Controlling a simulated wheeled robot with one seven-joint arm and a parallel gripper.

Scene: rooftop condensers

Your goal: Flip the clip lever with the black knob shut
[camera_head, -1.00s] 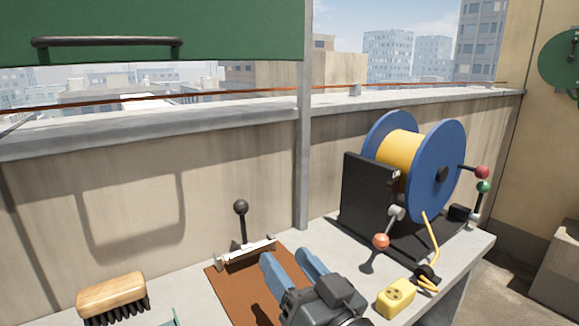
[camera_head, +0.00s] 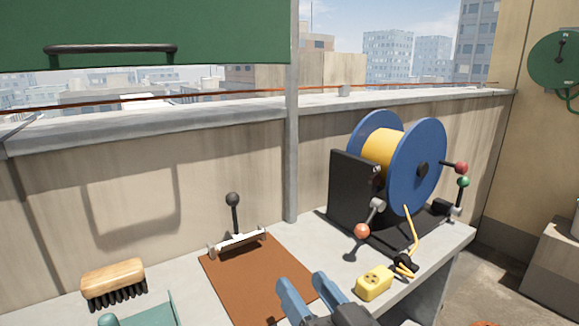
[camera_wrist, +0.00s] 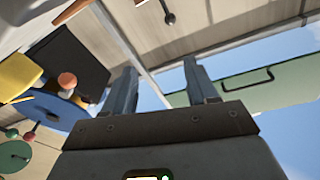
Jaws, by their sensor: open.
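The clip lever with the black knob (camera_head: 233,200) stands upright on a silver clip bar (camera_head: 238,242) at the back edge of a brown board (camera_head: 262,280). In the wrist view the black knob (camera_wrist: 170,18) shows small at the top, beyond my fingers. My gripper (camera_head: 305,284) is open and empty above the front right part of the board, to the right of and nearer than the lever, not touching it. In the wrist view its two blue fingers (camera_wrist: 157,80) are spread apart with nothing between them.
A cable reel (camera_head: 415,165) with blue flanges stands right, with an orange-knobbed lever (camera_head: 363,230) and red and green knobs. A yellow socket (camera_head: 374,283) lies before it. A wooden brush (camera_head: 114,284) and a teal dustpan (camera_head: 150,312) lie left. A grey post (camera_head: 291,150) rises behind.

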